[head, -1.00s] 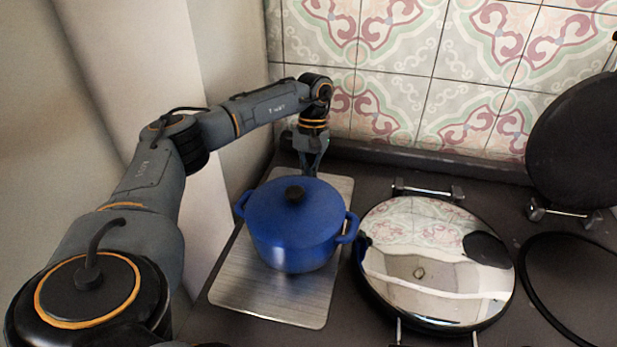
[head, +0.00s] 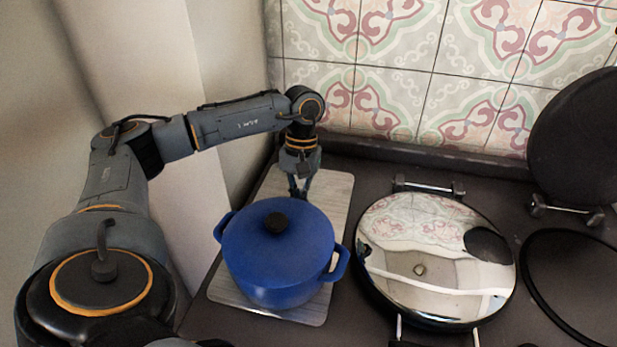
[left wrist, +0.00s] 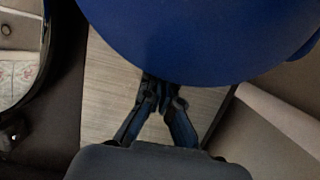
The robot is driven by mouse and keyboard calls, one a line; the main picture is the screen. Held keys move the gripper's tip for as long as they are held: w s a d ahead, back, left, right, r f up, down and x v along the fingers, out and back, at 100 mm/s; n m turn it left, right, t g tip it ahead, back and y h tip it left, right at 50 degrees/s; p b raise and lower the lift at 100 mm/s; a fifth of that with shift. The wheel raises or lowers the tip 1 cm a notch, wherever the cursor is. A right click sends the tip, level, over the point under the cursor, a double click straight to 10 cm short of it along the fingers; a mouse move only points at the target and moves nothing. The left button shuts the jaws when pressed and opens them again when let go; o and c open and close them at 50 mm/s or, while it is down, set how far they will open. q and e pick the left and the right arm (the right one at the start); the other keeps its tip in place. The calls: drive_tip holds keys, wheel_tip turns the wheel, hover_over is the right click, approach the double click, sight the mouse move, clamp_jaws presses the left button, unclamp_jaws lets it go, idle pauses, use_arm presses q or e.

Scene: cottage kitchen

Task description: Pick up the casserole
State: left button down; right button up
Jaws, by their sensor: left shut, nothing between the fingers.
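The blue casserole (head: 277,258) with its lid and dark knob stands upright on a brushed metal plate (head: 326,187). It has a loop handle on each side. My left gripper (head: 298,190) points down just behind the casserole, above the back part of the plate. In the left wrist view the gripper (left wrist: 160,88) has its fingertips together at the casserole's rounded edge (left wrist: 200,45), shut with nothing between them. Whether the tips touch the casserole I cannot tell. My right gripper is not in view.
Right of the plate is a round hob cover with a shiny lid (head: 430,255). Further right are a raised black lid (head: 580,135) and a dark round plate (head: 575,285). A tiled wall (head: 400,70) closes the back, and a pale wall stands at the left.

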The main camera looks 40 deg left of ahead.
sight(278, 223)
use_arm(q)
drive_tip(key=s+d+b, duration=0.2)
drive_tip(key=s, duration=0.2)
drive_tip(key=s+d+b, duration=0.1)
drive_tip(key=s+d, duration=0.1)
drive_tip(key=s, duration=0.2)
drive_tip(key=s+d+b, duration=0.2)
drive_tip(key=s+d, duration=0.1)
drive_tip(key=s, duration=0.1)
drive_tip(key=shift+s+f+b, duration=0.15)
drive_tip(key=shift+s+b, duration=0.2)
drive_tip(key=shift+s, duration=0.1)
drive_tip(key=shift+r, duration=0.2)
drive_tip(key=shift+r, duration=0.3)
drive_tip(key=v, duration=1.1)
drive_tip(key=shift+w+r, duration=0.1)
drive_tip(key=shift+w, duration=0.1)
